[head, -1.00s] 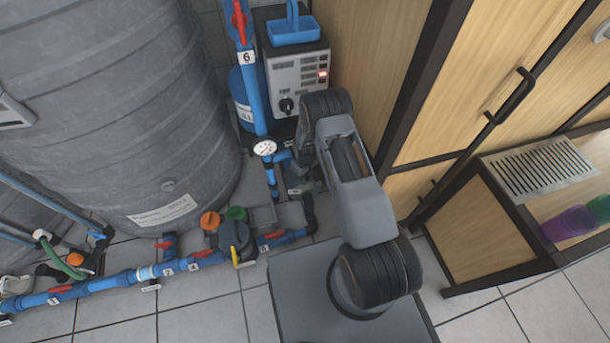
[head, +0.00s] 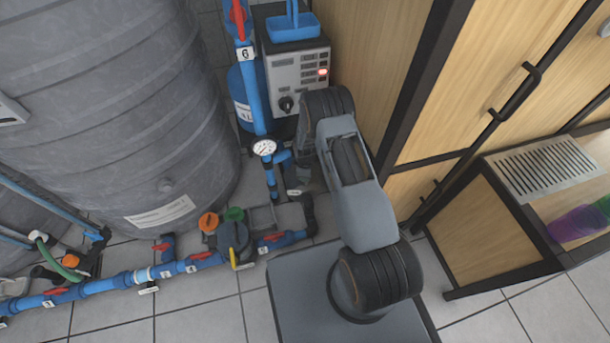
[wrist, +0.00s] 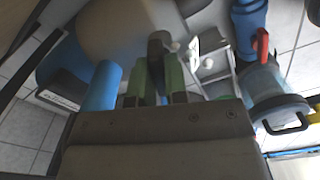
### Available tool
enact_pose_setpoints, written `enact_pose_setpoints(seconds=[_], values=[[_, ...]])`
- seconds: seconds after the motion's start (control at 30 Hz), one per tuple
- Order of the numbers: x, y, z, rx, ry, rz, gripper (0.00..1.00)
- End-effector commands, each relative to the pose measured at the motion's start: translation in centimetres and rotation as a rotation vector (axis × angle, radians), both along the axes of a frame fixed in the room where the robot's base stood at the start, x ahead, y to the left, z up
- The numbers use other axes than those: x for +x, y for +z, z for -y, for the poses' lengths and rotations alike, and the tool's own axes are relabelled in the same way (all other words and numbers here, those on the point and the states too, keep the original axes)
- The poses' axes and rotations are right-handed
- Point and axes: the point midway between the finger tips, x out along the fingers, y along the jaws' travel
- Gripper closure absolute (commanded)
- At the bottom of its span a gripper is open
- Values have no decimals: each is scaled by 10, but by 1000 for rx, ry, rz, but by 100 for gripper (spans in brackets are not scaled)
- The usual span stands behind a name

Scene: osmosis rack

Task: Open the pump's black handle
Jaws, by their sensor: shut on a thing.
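My gripper (wrist: 155,82) shows in the wrist view with two green-padded fingers close together. They are shut on a dark, narrow piece that looks like the black handle (wrist: 157,48), in front of a large pale rounded body (wrist: 115,28) that may be the pump. In the head view my own arm covers the gripper and the handle, low beside the blue pipes. How far the handle is turned cannot be told.
A control box (head: 298,80) with a black knob and a blue vertical pipe (head: 258,100) stand behind the arm. A grey tank (head: 110,110) is at left. A dark filter housing (head: 232,238) with a yellow lever sits on the floor pipe. Wooden cabinets (head: 500,110) are at right.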

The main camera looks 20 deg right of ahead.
Motion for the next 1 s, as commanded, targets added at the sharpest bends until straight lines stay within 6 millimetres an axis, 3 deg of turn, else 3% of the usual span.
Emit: enact_pose_setpoints(seconds=[0.3,0.8,0.83,1.0], values=[[0,0,0,0,95,1,100],[0,0,0,1,111,1,100],[0,0,0,1,111,1,85],[0,0,0,1,110,1,69]])
